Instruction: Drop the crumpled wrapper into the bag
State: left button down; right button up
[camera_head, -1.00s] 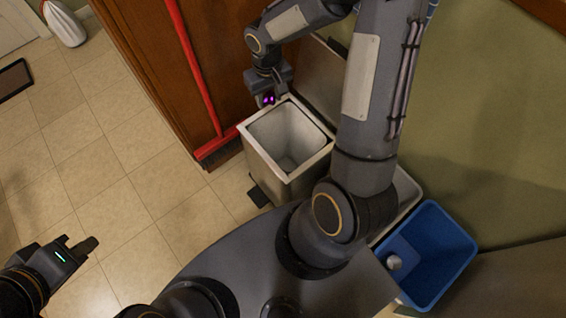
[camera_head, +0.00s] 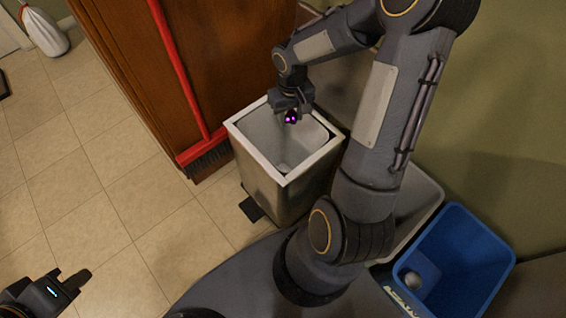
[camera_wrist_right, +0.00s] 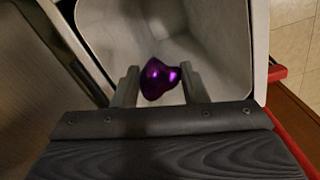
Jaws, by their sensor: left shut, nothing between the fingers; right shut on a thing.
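The crumpled wrapper (camera_head: 291,117) is small, shiny and purple. My right gripper (camera_head: 290,112) is shut on it and holds it over the open mouth of a grey metal bin (camera_head: 271,193). In the right wrist view the wrapper (camera_wrist_right: 160,79) sits between the fingertips, with the pale bin interior (camera_wrist_right: 215,45) below. A white bag (camera_head: 43,34) with a red band stands on the floor at the far upper left. I cannot tell whether the bin has a bag lining. My left gripper (camera_head: 78,284) is shut and empty at the lower left.
A red broom (camera_head: 178,70) leans on the brown cabinet (camera_head: 225,60) beside the bin. A blue bin (camera_head: 462,262) and a pale bin (camera_head: 420,205) stand at the right. The tiled floor (camera_head: 100,170) at left is clear.

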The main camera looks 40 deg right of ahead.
jog(key=shift+f+b, duration=0.8)
jog(key=shift+f, duration=0.6)
jog(key=o, duration=1)
jog(key=shift+o, duration=0.2)
jog(key=shift+r, duration=0.15)
notch_tip(320, 180, up, 7)
jog(key=p, duration=0.3)
jog(key=shift+r+p, duration=0.3)
